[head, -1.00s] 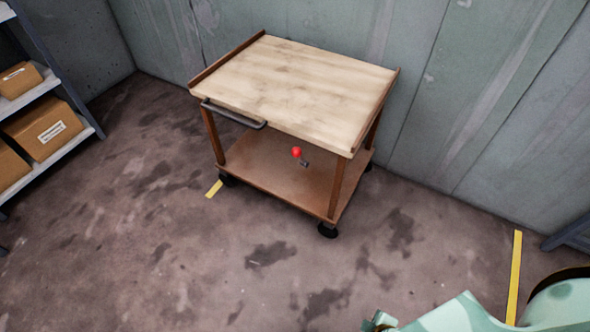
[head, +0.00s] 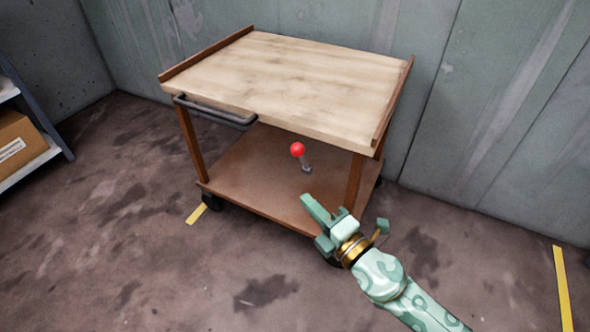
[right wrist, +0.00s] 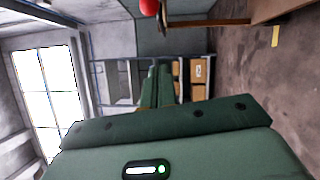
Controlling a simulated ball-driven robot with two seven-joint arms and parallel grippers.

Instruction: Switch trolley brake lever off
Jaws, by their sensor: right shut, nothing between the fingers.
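The trolley (head: 290,80) stands against the wall, with a pale wooden top and a brown lower shelf (head: 250,180). The brake lever, with a red ball knob (head: 297,149) on a short grey stem, rises from the lower shelf and tilts a little to the left. My right gripper (head: 308,203) is shut and empty, in front of the shelf's front edge, below the knob and apart from it. In the right wrist view the red knob (right wrist: 149,6) shows at the top edge, beyond the shut fingers (right wrist: 157,88). My left gripper is not in view.
A dark push handle (head: 215,112) sticks out from the trolley's left front edge. A trolley post (head: 355,182) stands right of the lever. A shelf rack with a cardboard box (head: 14,140) is at the left. The floor in front is clear.

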